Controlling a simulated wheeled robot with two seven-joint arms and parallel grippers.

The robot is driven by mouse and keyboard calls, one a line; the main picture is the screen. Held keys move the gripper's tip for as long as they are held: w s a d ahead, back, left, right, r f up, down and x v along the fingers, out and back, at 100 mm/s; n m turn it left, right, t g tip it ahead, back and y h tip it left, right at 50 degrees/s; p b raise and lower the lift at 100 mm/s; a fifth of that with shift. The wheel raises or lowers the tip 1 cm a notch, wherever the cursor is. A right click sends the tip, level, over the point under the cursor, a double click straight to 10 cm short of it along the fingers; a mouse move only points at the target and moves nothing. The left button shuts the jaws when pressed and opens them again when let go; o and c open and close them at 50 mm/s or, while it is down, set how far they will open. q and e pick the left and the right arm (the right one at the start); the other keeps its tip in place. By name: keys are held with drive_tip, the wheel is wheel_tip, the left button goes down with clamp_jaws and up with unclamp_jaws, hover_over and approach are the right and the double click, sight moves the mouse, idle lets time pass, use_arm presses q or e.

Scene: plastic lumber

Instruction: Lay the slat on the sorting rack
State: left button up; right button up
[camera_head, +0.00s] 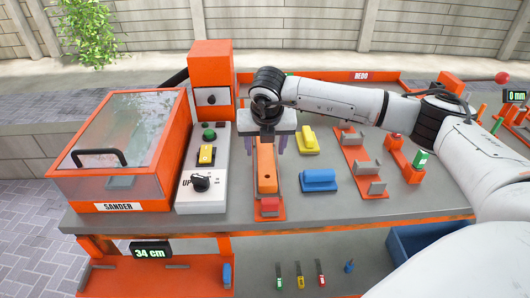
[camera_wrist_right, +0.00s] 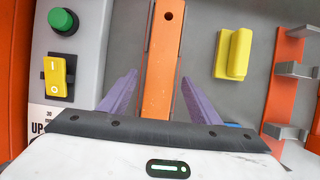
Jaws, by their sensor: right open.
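The slat appears to be the orange bar (camera_head: 266,168) with a dark hole near one end. It lies lengthwise on an orange fixture with a red block (camera_head: 269,207) at its near end, right of the sander's control panel. The bar also shows in the right wrist view (camera_wrist_right: 163,55). My right gripper (camera_head: 266,146) is above the bar, its purple fingers open on either side of it. In the wrist view a gap shows between bar and each finger. I cannot tell which fixture is the sorting rack. My left gripper is not in view.
The orange sander (camera_head: 122,150) with a clear lid stands at left, beside its control panel (camera_head: 204,178). Yellow (camera_head: 307,140) and blue (camera_head: 319,181) blocks sit right of the bar. An orange fixture with grey brackets (camera_head: 359,164) stands farther right. Bare grey tabletop lies between them.

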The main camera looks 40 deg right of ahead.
drive_tip(key=c, duration=1.3)
drive_tip(key=shift+r, duration=0.1)
drive_tip(key=shift+c, duration=0.4)
drive_tip(key=shift+w, duration=0.1)
